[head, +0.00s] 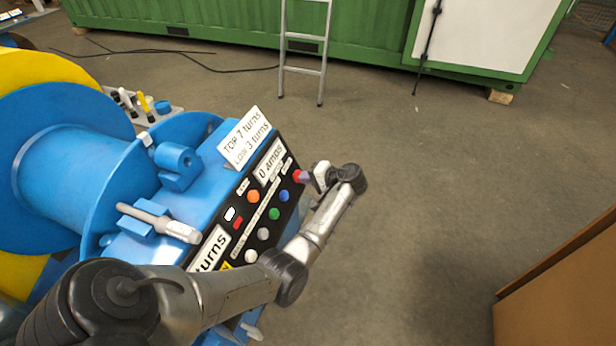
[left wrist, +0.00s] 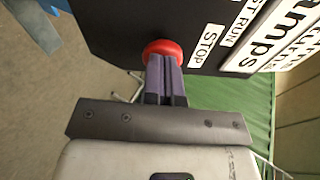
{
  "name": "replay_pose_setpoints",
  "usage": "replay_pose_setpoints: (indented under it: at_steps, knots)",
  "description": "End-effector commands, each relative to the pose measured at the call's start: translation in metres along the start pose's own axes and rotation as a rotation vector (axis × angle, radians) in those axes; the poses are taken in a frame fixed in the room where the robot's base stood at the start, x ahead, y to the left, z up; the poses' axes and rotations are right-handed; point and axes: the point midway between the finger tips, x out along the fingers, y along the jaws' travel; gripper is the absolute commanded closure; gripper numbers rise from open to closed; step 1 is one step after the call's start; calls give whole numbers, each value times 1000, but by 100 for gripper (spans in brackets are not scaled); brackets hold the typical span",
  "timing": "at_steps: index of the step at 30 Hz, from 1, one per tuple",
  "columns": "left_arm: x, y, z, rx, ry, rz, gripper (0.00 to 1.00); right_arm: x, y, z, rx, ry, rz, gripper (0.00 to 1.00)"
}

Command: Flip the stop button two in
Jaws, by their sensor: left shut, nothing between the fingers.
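The red stop button (left wrist: 163,49) sits on the black control panel (left wrist: 115,30), beside the white STOP label (left wrist: 207,46) in the left wrist view. In the head view the stop button (head: 297,176) shows at the panel's right end. My left gripper (left wrist: 165,62) is shut, with its purple-grey fingertips right at the button's face. They appear to touch it, but I cannot tell how far the button is pressed in. In the head view my left gripper (head: 306,177) reaches the button from the right. My right gripper is not in view.
The panel also carries orange (head: 253,196), blue (head: 284,195) and green (head: 274,214) buttons and several white ones. The blue machine with its large drum (head: 85,170) fills the left. A ladder (head: 303,70) leans at the green container. The floor at right is open, with a brown box (head: 560,290).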

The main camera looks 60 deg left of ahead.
Motion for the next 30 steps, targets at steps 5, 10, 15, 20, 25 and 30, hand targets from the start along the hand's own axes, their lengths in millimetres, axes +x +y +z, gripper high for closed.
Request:
replay_pose_setpoints:
  at_steps: [5, 10, 15, 20, 25, 30]
  knots:
    - [-26, -3, 1, 0, -7, 5, 100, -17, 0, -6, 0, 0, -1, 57]
    - [-62, -4, 0, -4, -6, 5, 100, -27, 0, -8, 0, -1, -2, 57]
    - [-94, -3, -1, -5, -5, 5, 100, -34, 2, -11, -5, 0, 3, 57]
    - [-116, -3, -1, -5, -5, 3, 100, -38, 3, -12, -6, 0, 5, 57]
    - [-129, -2, -1, -7, -7, 4, 100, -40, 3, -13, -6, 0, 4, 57]
    - [-134, -2, -1, -7, -7, 3, 100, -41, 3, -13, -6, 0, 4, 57]
